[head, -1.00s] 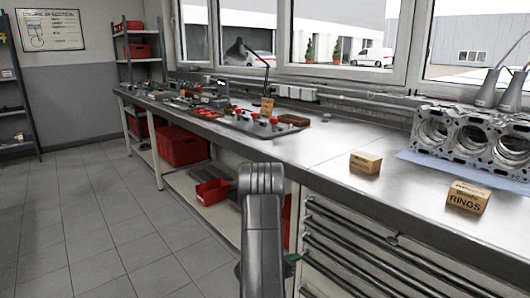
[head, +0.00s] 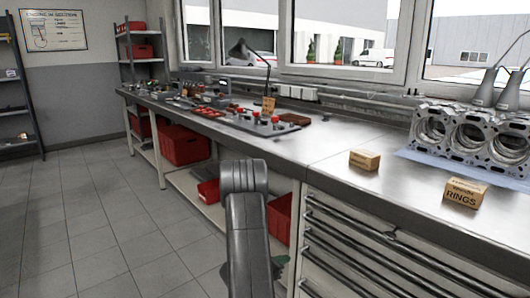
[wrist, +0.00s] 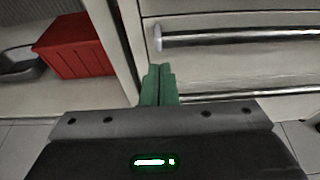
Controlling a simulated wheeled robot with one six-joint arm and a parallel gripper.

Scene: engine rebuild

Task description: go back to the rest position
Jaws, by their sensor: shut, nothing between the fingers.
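My gripper shows in the wrist view, its two green fingers (wrist: 159,86) closed together with nothing between them. The fingers point toward the front of the bench, at the line between the open shelf and the drawer cabinet (wrist: 235,75). In the head view my arm stands in front of the bench, below the worktop edge.
The steel workbench (head: 330,143) runs along the windows. On it are an engine block (head: 470,138), a small box (head: 364,160), a rings box (head: 464,193) and a tray of parts (head: 245,123). Red bins (head: 184,146) stand below. The tiled floor (head: 100,225) at left is clear.

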